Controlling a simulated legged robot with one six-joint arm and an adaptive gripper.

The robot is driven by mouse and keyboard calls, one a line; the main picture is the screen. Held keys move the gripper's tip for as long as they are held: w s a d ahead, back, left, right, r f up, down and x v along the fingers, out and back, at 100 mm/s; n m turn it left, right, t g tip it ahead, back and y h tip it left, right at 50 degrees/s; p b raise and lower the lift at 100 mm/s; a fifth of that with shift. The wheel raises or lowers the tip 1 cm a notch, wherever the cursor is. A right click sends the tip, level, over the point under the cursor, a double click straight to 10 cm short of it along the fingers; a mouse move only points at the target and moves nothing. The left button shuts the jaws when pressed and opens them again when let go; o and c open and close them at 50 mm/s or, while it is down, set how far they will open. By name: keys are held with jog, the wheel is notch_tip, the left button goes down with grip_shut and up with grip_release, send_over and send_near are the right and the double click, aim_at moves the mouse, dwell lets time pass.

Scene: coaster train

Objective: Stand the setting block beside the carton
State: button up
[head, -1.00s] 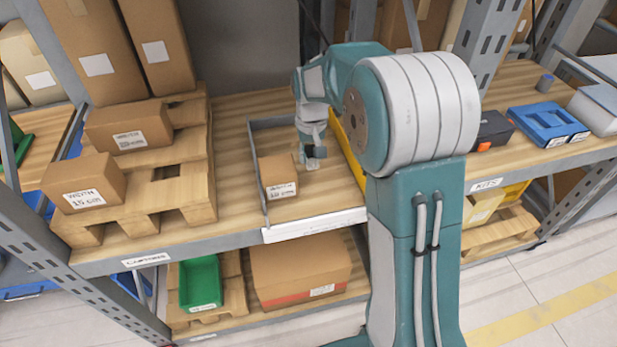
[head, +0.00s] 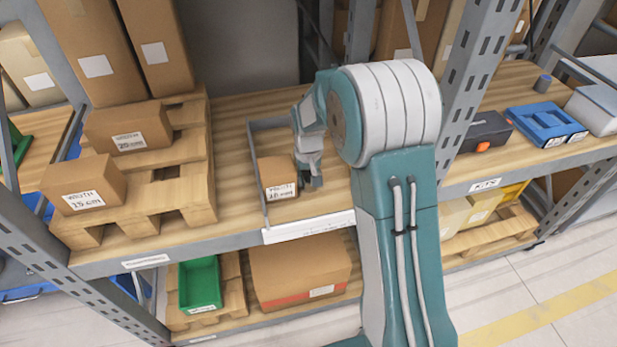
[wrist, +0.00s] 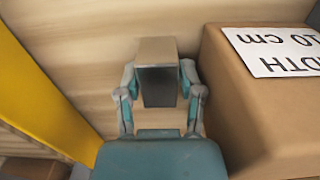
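The carton (head: 277,178) is a small brown box labelled WIDTH 10 cm, standing in a shallow framed bay on the shelf. In the wrist view the carton (wrist: 265,95) fills the right side. My gripper (head: 308,182) is low, just right of the carton. In the wrist view my gripper (wrist: 159,82) has its fingers closed on both sides of the setting block (wrist: 158,86), a small block with a tan top and dark grey face. The right finger lies between block and carton, with a narrow gap. Whether the block touches the shelf cannot be told.
A yellow wall or strip (wrist: 45,85) runs along the left in the wrist view. A metal rail (head: 265,195) and a white front ledge (head: 308,227) bound the bay. Pallets with labelled cartons (head: 85,184) stand at left. Bare shelf (head: 235,130) lies behind the carton.

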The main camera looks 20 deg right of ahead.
aim_at(308, 176)
jog(key=shift+a, duration=0.1)
notch_tip(308, 176, up, 12)
jog(key=s+r+t, duration=0.3)
jog(key=s+r, duration=0.7)
jog(key=s, duration=0.4)
jog(key=s+t, duration=0.2)
jog(key=s, duration=1.1)
jog(key=shift+s+f+t, duration=0.25)
jog(key=shift+s+t, duration=0.05)
jog(key=shift+s, duration=0.05)
